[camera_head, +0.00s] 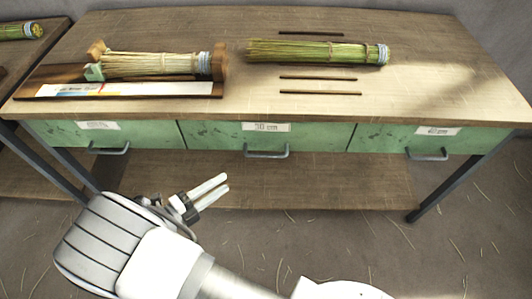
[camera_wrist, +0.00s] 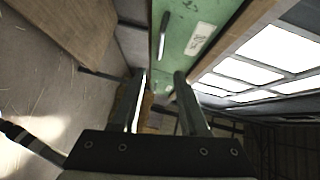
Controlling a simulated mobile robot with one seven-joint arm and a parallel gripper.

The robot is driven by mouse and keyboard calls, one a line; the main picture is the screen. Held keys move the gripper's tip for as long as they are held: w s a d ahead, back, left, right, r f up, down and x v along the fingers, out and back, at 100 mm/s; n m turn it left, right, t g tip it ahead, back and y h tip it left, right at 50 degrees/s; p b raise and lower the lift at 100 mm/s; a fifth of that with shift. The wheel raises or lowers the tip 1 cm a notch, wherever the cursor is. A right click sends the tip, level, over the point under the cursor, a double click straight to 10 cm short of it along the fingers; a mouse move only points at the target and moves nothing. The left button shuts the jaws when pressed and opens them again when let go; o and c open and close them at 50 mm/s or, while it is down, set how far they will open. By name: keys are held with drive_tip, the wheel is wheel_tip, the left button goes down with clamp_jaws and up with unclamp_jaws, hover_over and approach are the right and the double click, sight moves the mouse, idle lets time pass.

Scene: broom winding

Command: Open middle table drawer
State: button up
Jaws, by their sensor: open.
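The middle table drawer (camera_head: 230,136) is green, with a paper label and a dark bar handle (camera_head: 266,154) below it. Its front looks flush with its neighbours, so it is shut. My gripper (camera_head: 224,183) is in front of the table, lower and to the left of that handle, apart from it. Its two pale fingers are apart with nothing between them. In the wrist view my gripper (camera_wrist: 159,78) points along a green drawer front (camera_wrist: 180,22) with a bar handle (camera_wrist: 164,36) and a label; I cannot tell which drawer that is.
Left (camera_head: 66,133) and right (camera_head: 385,138) green drawers flank the middle one. On the tabletop (camera_head: 430,85) lie a bristle bundle in a wooden holder (camera_head: 155,65), a green bundle (camera_head: 300,51) and several dark sticks. A low shelf (camera_head: 300,180) and dark table legs (camera_head: 455,185) are below.

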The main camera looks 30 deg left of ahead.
sight(266, 156)
drive_tip(key=b+x, duration=0.3)
drive_tip(key=x, duration=1.4)
drive_tip(key=shift+d, duration=0.15)
clamp_jaws()
drive_tip(key=shift+s, duration=0.1)
idle(0.6)
